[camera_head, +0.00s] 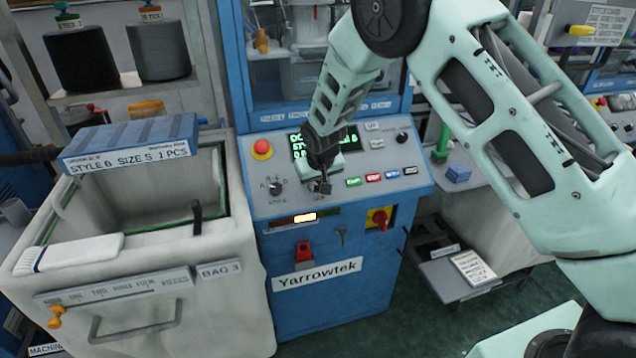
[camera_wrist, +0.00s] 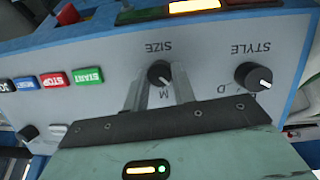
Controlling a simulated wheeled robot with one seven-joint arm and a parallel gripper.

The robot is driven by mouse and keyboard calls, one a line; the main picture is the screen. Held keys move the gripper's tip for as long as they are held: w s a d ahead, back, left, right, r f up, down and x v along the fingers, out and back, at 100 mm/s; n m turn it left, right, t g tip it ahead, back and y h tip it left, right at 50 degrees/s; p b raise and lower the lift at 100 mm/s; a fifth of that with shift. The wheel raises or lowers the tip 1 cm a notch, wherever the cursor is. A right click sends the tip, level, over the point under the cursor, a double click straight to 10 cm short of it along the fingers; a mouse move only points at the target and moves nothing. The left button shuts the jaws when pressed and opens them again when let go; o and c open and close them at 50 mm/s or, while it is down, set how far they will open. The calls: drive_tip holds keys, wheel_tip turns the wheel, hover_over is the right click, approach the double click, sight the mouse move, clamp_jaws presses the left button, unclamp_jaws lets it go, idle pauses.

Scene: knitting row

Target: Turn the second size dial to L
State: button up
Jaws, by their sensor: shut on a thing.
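The SIZE dial (camera_wrist: 159,73) is a small black knob on the grey sloped panel (camera_wrist: 105,65) of a blue machine. It sits between the two fingers of my gripper (camera_wrist: 160,82), which are shut on its sides. Its pale pointer mark is toward the lower right in the wrist view, near the letter M. The other size letters are hidden by my fingers. In the head view my gripper (camera_head: 319,184) reaches down onto the panel and covers most of this dial. The STYLE dial (camera_wrist: 253,76) is beside it, untouched; it also shows in the head view (camera_head: 275,188).
Green, red and blue buttons (camera_head: 368,178) lie right of my gripper in the head view. A red stop button (camera_head: 262,149) is at the panel's upper left. A large bin (camera_head: 240,290) with a blue "STYLE B SIZE S 1 PCS" sign (camera_head: 130,145) stands left.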

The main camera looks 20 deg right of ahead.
drive_tip(key=shift+m, duration=0.3)
drive_tip(key=m+y+b, duration=0.1)
drive_tip(key=m+b, duration=0.2)
drive_tip(key=shift+d+f, duration=0.1)
drive_tip(key=shift+d, duration=0.05)
drive_tip(key=m+y+b, duration=0.1)
drive_tip(key=m+b, duration=0.2)
drive_tip(key=m, duration=0.1)
drive_tip(key=shift+d+m, duration=0.15)
drive_tip(key=shift+m, duration=0.15)
drive_tip(key=m+t+y+b, duration=0.1)
drive_tip(key=m+b, duration=0.2)
drive_tip(key=m, duration=0.1)
drive_tip(key=shift+f, duration=0.15)
drive_tip(key=m+t+y+b, duration=0.1)
drive_tip(key=m+b, duration=0.3)
drive_tip(key=shift+s+d, duration=0.1)
drive_tip(key=shift+m, duration=0.3)
drive_tip(key=o, duration=1)
drive_tip(key=shift+r, duration=0.2)
